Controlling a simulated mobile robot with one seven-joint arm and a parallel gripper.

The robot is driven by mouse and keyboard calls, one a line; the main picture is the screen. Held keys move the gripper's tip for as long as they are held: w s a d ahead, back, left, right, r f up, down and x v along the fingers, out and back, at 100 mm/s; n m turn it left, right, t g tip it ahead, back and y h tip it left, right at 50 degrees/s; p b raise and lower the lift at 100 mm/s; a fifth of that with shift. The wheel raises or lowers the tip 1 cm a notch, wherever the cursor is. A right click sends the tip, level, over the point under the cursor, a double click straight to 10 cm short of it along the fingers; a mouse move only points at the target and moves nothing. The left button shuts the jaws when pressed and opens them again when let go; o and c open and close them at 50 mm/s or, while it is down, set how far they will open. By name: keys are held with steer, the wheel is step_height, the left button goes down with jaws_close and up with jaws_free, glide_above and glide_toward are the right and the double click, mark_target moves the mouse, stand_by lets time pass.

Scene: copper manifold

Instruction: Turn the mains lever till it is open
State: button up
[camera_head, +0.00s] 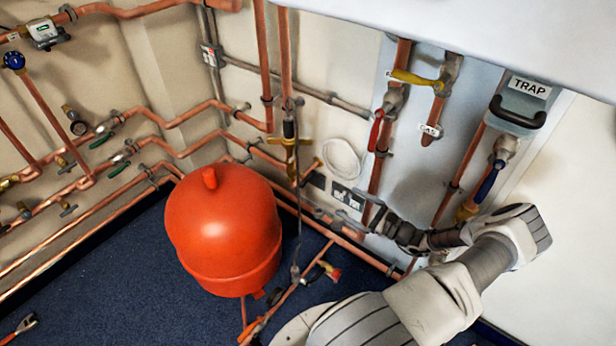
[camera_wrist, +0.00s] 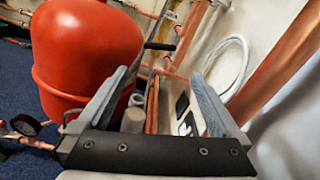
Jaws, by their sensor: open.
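No label reading "mains" is legible, so I cannot tell which lever is the mains one. In the head view, a red lever (camera_head: 376,130) hangs along a copper pipe. A yellow lever (camera_head: 415,79) lies across the pipe near the GAS tag (camera_head: 430,131). A blue lever (camera_head: 487,184) lies slanted along the pipe below the TRAP box. My gripper (camera_head: 372,212) is low at the wall, below the red lever and left of the blue one. In the wrist view my gripper (camera_wrist: 160,73) is open, with nothing between its fingers; a short black bar (camera_wrist: 160,46) shows beyond them.
A large orange-red tank (camera_head: 222,232) stands left of my gripper. Copper pipes run along the walls and low in front of the tank. A white coil (camera_head: 341,158) hangs above a socket (camera_head: 348,196). The TRAP box (camera_head: 522,100) is at the upper right.

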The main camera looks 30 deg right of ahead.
mark_target(307, 178)
steer(key=b+x, duration=0.3)
steer(key=x, duration=1.4)
steer(key=shift+w+a+b, duration=0.1)
steer(key=shift+b, duration=0.2)
steer(key=c, duration=1.1)
